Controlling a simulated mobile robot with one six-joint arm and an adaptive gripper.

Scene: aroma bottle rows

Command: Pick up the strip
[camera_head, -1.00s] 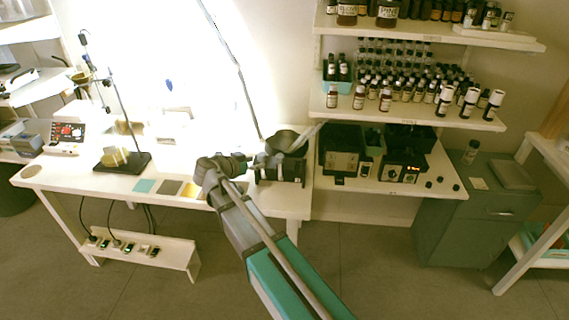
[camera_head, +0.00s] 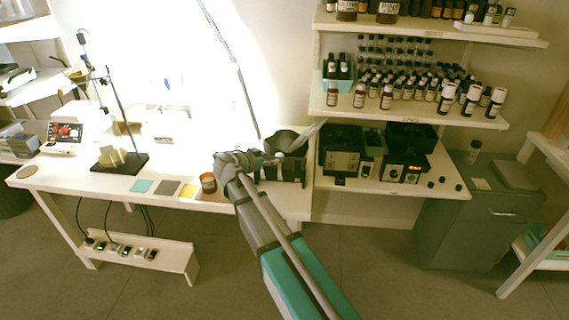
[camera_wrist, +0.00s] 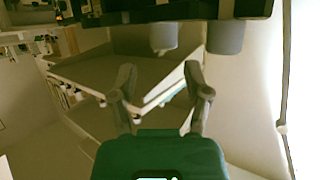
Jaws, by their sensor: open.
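I cannot identify the strip for certain. In the head view, a pale narrow slanted piece (camera_head: 306,136) sticks up to the right beside a grey dish-like thing above a black rack (camera_head: 283,173). Whether it is the strip I cannot tell. My gripper (camera_head: 236,161) is just left of that rack at the table's right part, its fingertips not clear there. In the wrist view my gripper (camera_wrist: 160,77) is open, fingers spread, with nothing visible held between them. Pale slanted edges show behind the fingers.
An amber jar (camera_head: 208,182) stands left of my gripper on the white table (camera_head: 75,180). Coloured squares lie farther left, near a stand (camera_head: 122,161). Black devices (camera_head: 341,152) stand right of the rack, below shelves of bottles. Dark blocky parts (camera_wrist: 110,12) fill the wrist view's top.

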